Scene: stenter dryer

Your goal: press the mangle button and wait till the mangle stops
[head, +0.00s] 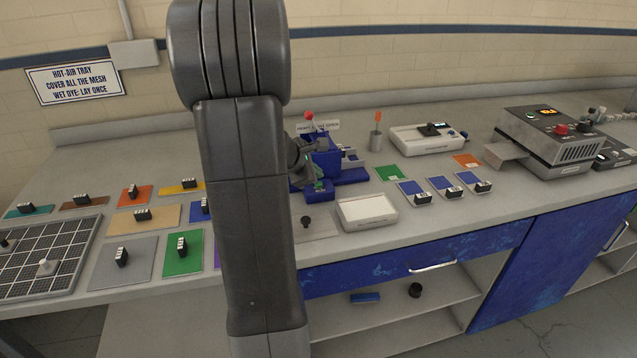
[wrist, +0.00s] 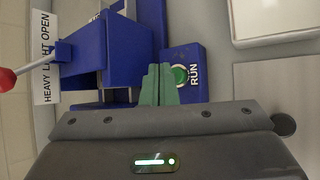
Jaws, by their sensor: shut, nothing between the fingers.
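The mangle (head: 349,176) is a blue machine in the middle of the bench, partly hidden by my arm in the head view. In the wrist view its blue body (wrist: 128,45) fills the upper left. The round green mangle button (wrist: 180,76), with a pale ring, sits on a blue box marked RUN. My gripper (wrist: 159,68) has green fingers, shut and empty. Its tips are at the button's left edge in the picture; I cannot tell whether they touch it. The gripper also shows low at the mangle in the head view (head: 319,184).
A red-knobbed lever (wrist: 8,79) stands beside a HEAVY LIGHT OPEN label (wrist: 45,60). A white tray (head: 367,225) lies in front of the mangle. A scale (head: 410,140) and a grey machine with a red button (head: 550,140) stand to the right. Coloured swatches (head: 183,253) and a mesh tray (head: 45,285) lie left.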

